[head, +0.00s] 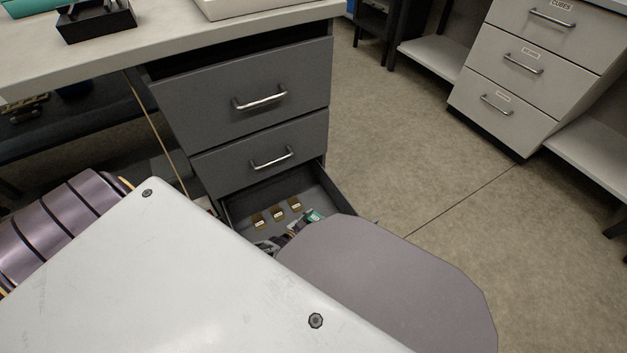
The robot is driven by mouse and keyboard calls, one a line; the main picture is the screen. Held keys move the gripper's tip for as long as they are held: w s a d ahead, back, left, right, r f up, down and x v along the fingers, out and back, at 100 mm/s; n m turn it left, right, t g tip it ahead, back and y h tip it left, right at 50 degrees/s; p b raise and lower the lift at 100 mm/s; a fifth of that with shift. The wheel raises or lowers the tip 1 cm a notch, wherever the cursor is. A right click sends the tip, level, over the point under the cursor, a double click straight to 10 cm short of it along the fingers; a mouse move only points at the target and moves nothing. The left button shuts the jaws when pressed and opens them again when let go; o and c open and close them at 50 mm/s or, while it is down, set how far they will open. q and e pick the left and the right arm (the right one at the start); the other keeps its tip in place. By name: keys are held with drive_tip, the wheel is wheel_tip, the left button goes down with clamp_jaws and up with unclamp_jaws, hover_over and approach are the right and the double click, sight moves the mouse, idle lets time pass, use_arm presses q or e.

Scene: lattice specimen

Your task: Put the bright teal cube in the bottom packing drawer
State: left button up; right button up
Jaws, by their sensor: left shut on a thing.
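The bottom packing drawer (322,194) of the dark grey cabinet is pulled open. Three small tan pieces with pale labels, such as this one (278,213), lie on its floor. My left gripper (304,223) is at the drawer's opening, to the right of these pieces and mostly hidden behind my own arm. It is shut on the bright teal cube (315,215), of which only a small part shows. I cannot tell whether the cube touches the drawer floor. My right gripper is out of view.
Two upper drawers with metal handles, the higher one (215,100) and the lower one (225,165), sit above the open drawer. A worktop (170,45) with a black tray (95,22) overhangs them. A white drawer unit (510,90) stands right, across clear floor.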

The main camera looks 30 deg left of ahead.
use_arm(q)
drive_tip(key=shift+f, duration=0.1)
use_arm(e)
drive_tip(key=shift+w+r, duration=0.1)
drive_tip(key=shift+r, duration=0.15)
use_arm(q)
drive_tip(key=o, duration=1)
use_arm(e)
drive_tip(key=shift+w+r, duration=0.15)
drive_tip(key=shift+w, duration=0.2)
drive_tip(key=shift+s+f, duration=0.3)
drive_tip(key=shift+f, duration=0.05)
